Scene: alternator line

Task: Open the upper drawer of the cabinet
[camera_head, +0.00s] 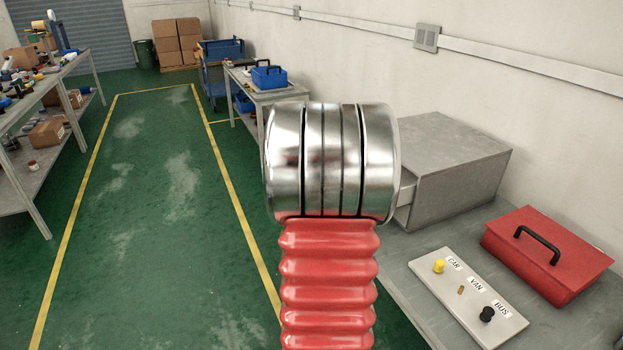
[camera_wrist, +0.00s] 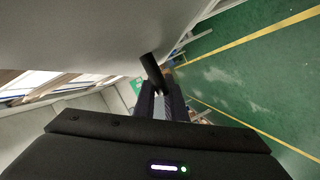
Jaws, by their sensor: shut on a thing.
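The grey metal cabinet (camera_head: 450,165) stands on the bench at the right in the head view. A pale drawer side (camera_head: 405,193) shows at its left face, so a drawer stands partly out; my arm hides its front and handle there. In the wrist view, a grey panel (camera_wrist: 85,35) fills the upper left, with a dark bar-shaped handle (camera_wrist: 150,66) at its edge. My gripper (camera_wrist: 161,92) is shut on this handle, its fingers at the handle's lower end. My gripper is hidden behind my arm in the head view.
On the grey bench (camera_head: 405,275), a red box (camera_head: 545,255) with a black handle and a white panel (camera_head: 468,295) labelled CAR, VAN and BUS lie in front of the cabinet. Green floor (camera_head: 160,200) left of the bench is clear. Shelving with parts stands far left.

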